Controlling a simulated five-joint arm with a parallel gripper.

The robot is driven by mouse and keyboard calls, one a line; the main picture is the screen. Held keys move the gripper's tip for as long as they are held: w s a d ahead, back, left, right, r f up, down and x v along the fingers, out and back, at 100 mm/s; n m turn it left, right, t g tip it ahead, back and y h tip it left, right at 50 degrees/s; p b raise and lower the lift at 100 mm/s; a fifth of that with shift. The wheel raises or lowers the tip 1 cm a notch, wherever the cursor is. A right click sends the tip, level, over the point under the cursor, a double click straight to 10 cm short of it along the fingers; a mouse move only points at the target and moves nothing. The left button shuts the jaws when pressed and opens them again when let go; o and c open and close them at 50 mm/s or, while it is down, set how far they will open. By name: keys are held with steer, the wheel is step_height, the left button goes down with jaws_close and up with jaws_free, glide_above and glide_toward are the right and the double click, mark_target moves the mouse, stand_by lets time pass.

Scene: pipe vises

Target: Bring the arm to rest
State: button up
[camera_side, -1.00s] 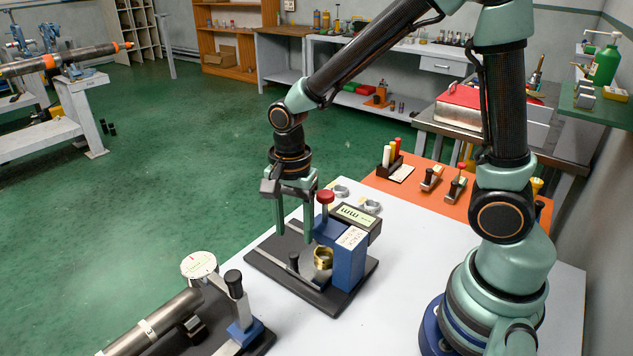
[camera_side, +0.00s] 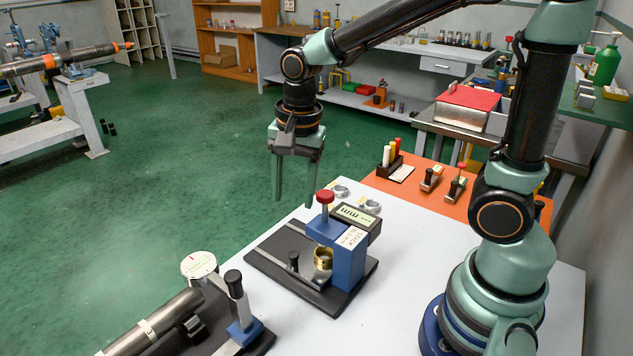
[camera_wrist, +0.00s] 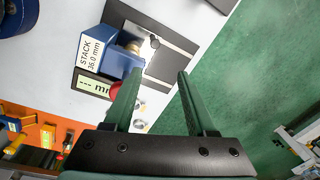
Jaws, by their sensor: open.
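My gripper (camera_side: 293,195) is open and empty. In the side view it hangs pointing down, above and behind the blue stack gauge (camera_side: 349,262). The gauge stands on a dark base plate (camera_side: 290,251) and has a red knob on top and a "mm" display. A brass ring (camera_side: 323,257) sits in the gauge, apart from my fingers. In the wrist view my two green fingers (camera_wrist: 157,80) are spread, and the gauge (camera_wrist: 105,51) with its "STACK 36.0 mm" label lies beyond the left finger. The brass ring is mostly hidden there.
A dial gauge (camera_side: 199,265) and a grey pipe (camera_side: 152,322) are at the front left of the white table (camera_side: 400,290). Metal rings (camera_side: 371,206) lie behind the stack gauge. An orange mat (camera_side: 420,205) holds marker pens and small tools. Open floor lies to the left.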

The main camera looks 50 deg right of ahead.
steer(key=s+d+r+n+t, duration=0.4)
steer(key=s+d+r+n, duration=0.1)
steer(key=n, duration=0.8)
steer(key=shift+v, duration=0.85)
